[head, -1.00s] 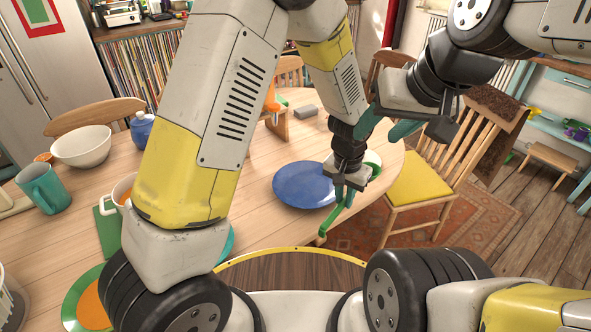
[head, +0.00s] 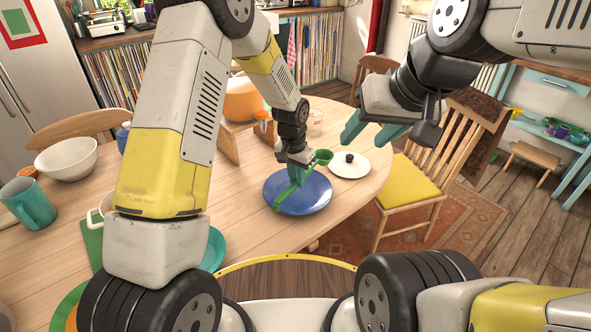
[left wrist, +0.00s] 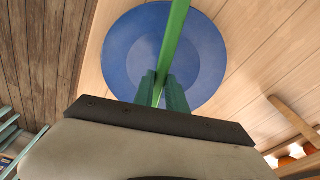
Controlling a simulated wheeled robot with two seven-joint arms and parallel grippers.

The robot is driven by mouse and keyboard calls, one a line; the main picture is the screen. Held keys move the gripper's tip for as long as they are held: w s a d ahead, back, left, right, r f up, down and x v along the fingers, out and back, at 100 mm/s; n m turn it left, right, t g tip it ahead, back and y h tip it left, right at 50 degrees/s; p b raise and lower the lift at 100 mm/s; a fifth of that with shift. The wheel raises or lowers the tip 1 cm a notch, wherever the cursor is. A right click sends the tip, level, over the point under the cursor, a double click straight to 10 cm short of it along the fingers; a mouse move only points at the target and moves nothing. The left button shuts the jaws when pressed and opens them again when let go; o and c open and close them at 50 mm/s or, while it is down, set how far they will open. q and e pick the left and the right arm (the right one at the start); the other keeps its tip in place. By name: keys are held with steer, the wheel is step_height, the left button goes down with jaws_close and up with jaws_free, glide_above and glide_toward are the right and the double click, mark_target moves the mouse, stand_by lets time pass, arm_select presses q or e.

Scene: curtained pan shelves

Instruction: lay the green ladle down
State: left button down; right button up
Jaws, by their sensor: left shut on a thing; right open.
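The green ladle (head: 323,156) is in my left gripper (head: 299,178), with its cup to the right and its handle slanting down to the left over the blue plate. In the left wrist view its green handle (left wrist: 174,50) runs between the two fingers (left wrist: 162,88), across the blue plate (left wrist: 122,55). The blue plate (head: 317,198) lies on the table; I cannot tell whether the ladle touches it. My right gripper (head: 372,132) is open and empty, up above the table's right edge.
A white lid with a black knob (head: 349,165) lies right of the plate. An orange pot (head: 243,100) stands on a wooden stand behind. A white bowl (head: 66,158) and a teal mug (head: 28,203) are at the left. A yellow-seated chair (head: 412,183) is beyond the table's right edge.

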arm_select(q)
steer(key=shift+s+d+f, duration=0.1)
steer(key=shift+s+f, duration=0.05)
steer(key=shift+f, duration=1.5)
steer(key=c, duration=1.4)
jaws_free()
steer(key=shift+o, duration=0.2)
